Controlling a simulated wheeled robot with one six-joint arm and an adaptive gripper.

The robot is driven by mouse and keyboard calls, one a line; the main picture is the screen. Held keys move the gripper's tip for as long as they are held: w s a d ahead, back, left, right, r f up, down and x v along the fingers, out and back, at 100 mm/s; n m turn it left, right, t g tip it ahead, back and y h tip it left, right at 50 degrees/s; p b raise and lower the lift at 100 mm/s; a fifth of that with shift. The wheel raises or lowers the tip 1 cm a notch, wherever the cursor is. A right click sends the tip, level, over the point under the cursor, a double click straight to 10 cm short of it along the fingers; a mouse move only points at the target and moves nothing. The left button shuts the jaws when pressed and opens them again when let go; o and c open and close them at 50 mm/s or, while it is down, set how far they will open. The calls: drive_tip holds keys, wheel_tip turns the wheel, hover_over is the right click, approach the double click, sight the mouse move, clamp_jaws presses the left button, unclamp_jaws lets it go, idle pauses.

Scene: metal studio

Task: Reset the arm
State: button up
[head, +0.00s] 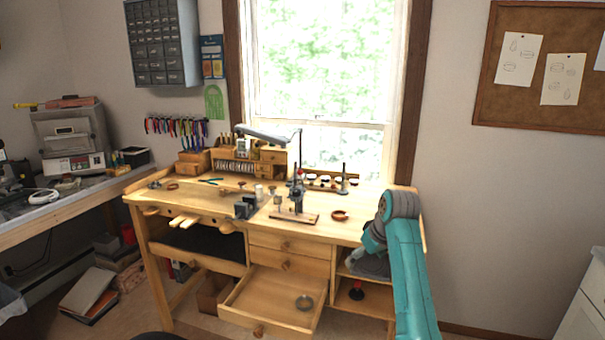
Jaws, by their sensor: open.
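My teal and grey arm (408,270) rises at the right, in front of the right end of the wooden workbench (340,228). It bends at a grey joint above the bench's right edge and folds back down to the left. My gripper (356,262) is at the lower end of this fold, small and grey, beside the bench's open right-hand shelf. It is open, and I see nothing held in it. Part of the wrist is hidden behind the arm.
A vise (245,207), a stand (298,195) and a reddish-brown ring-shaped item (340,215) are on the bench top. Books (88,296) lie on the floor at left.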

drive_tip(key=s+f+m+t, duration=0.1)
drive_tip(key=s+f, duration=0.4)
drive_tip(key=f, duration=0.6)
drive_tip(key=s+f+m+t, duration=0.1)
drive_tip(key=s+f, duration=0.4)
drive_tip(key=f, duration=0.7)
drive_tip(key=s+f+m+t+h, duration=0.1)
drive_tip(key=s+f+t, duration=0.1)
drive_tip(key=s+f, duration=0.6)
drive_tip(key=s+f+t, duration=0.1)
drive_tip(key=s+f, duration=0.3)
drive_tip(key=s, duration=0.8)
drive_tip(key=s+d+r+m+t, duration=0.1)
drive_tip(key=s+r, duration=0.2)
drive_tip(key=s, duration=0.8)
drive_tip(key=s+r+t, duration=0.2)
drive_tip(key=s, duration=1)
drive_tip(key=s+r+m+t+h, duration=0.1)
drive_tip(key=s+r+t, duration=0.1)
drive_tip(key=s+r, duration=1.2)
wheel_tip(320, 180, up, 2)
drive_tip(key=shift+s+d+r, duration=0.1)
drive_tip(key=shift+s+d, duration=0.05)
drive_tip(key=shift+d, duration=0.05)
